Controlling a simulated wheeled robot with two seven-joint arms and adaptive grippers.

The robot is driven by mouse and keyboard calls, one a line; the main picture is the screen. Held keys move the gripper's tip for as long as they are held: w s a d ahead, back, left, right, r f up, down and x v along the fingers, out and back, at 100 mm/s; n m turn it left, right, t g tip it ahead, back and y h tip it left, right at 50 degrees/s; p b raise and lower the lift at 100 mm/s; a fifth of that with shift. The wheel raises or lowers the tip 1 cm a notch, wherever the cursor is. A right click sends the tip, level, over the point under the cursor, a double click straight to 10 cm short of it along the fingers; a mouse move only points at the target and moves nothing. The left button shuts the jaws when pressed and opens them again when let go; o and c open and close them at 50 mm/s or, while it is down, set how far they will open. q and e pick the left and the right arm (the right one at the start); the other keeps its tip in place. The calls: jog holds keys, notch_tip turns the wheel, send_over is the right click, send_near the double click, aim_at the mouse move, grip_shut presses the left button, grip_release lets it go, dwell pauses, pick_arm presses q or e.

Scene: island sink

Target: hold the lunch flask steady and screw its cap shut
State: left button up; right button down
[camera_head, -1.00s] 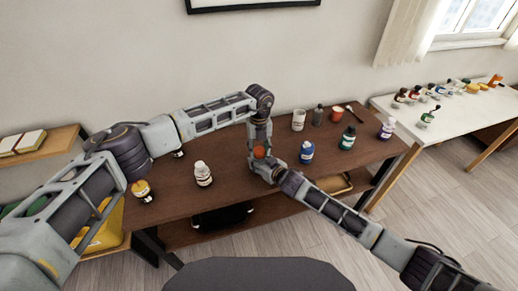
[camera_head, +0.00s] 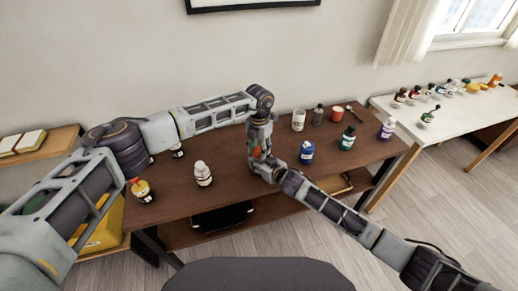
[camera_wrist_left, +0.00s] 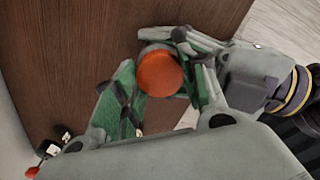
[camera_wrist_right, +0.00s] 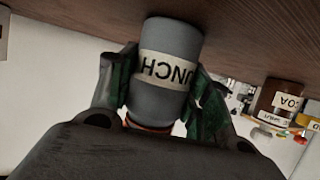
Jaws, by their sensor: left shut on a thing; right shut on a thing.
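The lunch flask (camera_wrist_right: 172,50) is a grey cylinder with a cream label reading "UNCH", upside down in the right wrist view. My right gripper (camera_wrist_right: 160,90) is shut around its body, a finger on each side. The orange cap (camera_wrist_left: 160,73) sits at the flask's top end; its edge also shows in the right wrist view (camera_wrist_right: 148,126). My left gripper (camera_wrist_left: 158,90) is shut on the cap from above. In the head view only a bit of orange cap (camera_head: 257,153) shows between my grippers. I cannot tell how far the cap is screwed on.
Beside the grippers on the brown table (camera_head: 225,185) stand a white bottle (camera_head: 203,174) at left and a blue jar (camera_head: 306,152) at right. Several more jars stand to the back right. A yellow-labelled jar (camera_head: 142,190) stands front left.

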pick_arm(q)
jog(key=m, duration=2.1)
jog(key=o, duration=1.2)
jog(key=shift+r, duration=0.1)
notch_tip(320, 180, up, 12)
jog(key=shift+f, duration=0.15)
